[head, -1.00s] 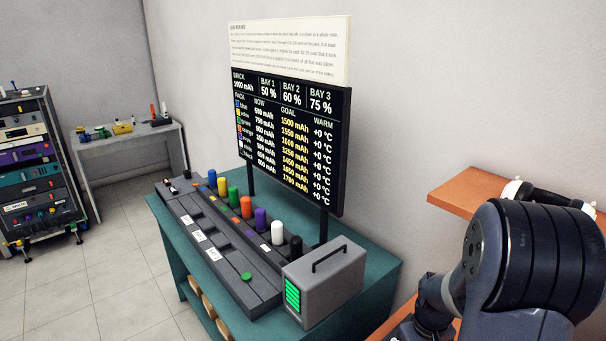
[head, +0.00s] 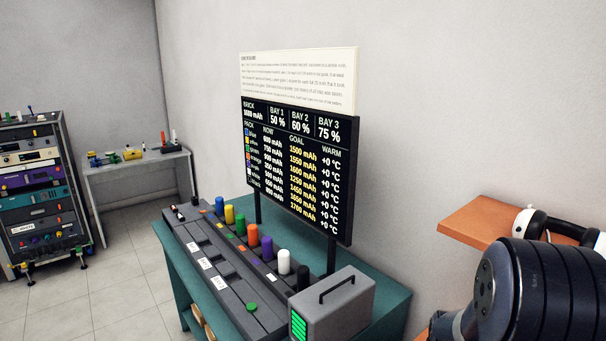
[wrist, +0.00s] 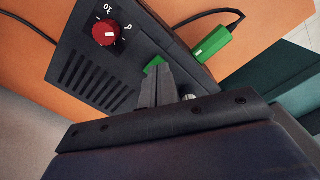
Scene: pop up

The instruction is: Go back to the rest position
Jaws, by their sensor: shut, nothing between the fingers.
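My gripper (wrist: 157,87) shows in the wrist view with its two grey fingers together and nothing between them. The fingertips are in front of a black panel (wrist: 100,60) with a red knob (wrist: 106,32) and vent slots. I cannot tell whether they touch it. A green piece (wrist: 154,64) shows just past the fingertips. In the head view only a dark rounded part of my arm shows at the lower right; the gripper is out of sight there.
A teal table (head: 385,300) holds coloured packs, a dark tray (head: 255,318), a grey case (head: 335,308) and a display board (head: 295,165). An orange shelf (head: 470,228) is on the right wall. A green plug (wrist: 212,43) with a black cable lies near the panel.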

